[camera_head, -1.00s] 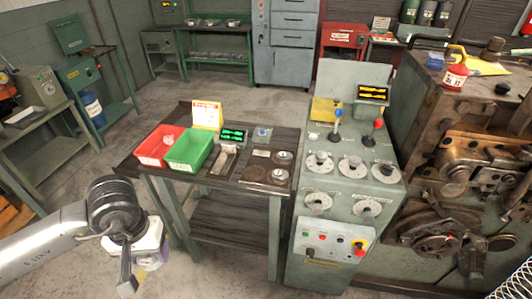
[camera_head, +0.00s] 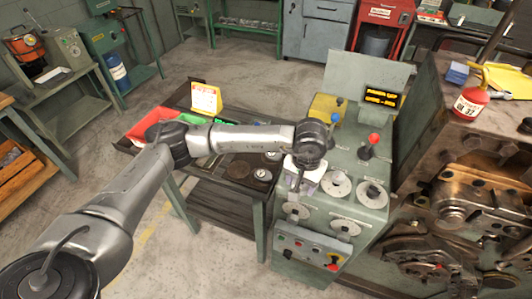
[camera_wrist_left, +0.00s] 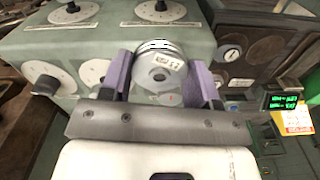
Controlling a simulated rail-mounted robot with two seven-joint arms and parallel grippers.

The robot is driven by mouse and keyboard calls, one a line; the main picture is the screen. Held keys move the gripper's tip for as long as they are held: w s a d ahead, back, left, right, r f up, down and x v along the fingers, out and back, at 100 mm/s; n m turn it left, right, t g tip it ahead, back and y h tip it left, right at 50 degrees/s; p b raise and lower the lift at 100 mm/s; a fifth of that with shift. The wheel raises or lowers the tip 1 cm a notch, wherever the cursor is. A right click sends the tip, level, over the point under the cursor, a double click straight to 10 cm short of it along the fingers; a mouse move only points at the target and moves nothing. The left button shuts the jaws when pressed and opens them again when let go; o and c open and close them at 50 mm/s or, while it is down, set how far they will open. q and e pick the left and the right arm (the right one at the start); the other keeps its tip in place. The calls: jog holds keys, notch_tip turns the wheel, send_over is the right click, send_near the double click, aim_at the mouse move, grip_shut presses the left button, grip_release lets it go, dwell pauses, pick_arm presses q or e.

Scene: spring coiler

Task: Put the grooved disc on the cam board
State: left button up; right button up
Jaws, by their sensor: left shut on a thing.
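My left gripper (camera_head: 303,188) is in front of the grey control console's dials. In the left wrist view its two purple fingers (camera_wrist_left: 160,72) are shut on a round metal piece with grooves around its rim and a small label, which I take for the grooved disc (camera_wrist_left: 158,66). The head view does not show this piece clearly. My right gripper is not in view.
The console (camera_head: 335,215) with dials and levers stands right of the table (camera_head: 205,203). A red bin (camera_head: 150,118), a green bin (camera_head: 195,119) and a yellow sign (camera_head: 206,99) are at the table's left and back. A rusty machine (camera_head: 470,190) stands at the right.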

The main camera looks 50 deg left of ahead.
pick_arm(q)
jog(key=a+p, duration=0.1)
jog(key=a, duration=0.1)
jog(key=a+n+p, duration=0.2)
jog(key=a, duration=0.1)
jog(key=shift+a+f, duration=0.25)
jog(key=shift+a, duration=0.1)
jog(key=s+a+f+n+p, duration=0.2)
jog(key=a+p, duration=0.1)
jog(key=a, duration=0.5)
jog(key=p, duration=0.2)
send_over(239, 169)
jog(key=shift+n, duration=0.3)
jog(key=f, duration=0.6)
jog(key=shift+d+f, duration=0.25)
jog(key=shift+d, duration=0.15)
jog(key=shift+s+a+f, duration=0.1)
jog(key=shift+a+f, duration=0.15)
jog(key=shift+a, duration=0.15)
jog(key=shift+f, duration=1.95)
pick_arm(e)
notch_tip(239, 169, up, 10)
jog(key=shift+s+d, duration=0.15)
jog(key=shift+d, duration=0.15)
pick_arm(q)
jog(key=shift+f, duration=0.1)
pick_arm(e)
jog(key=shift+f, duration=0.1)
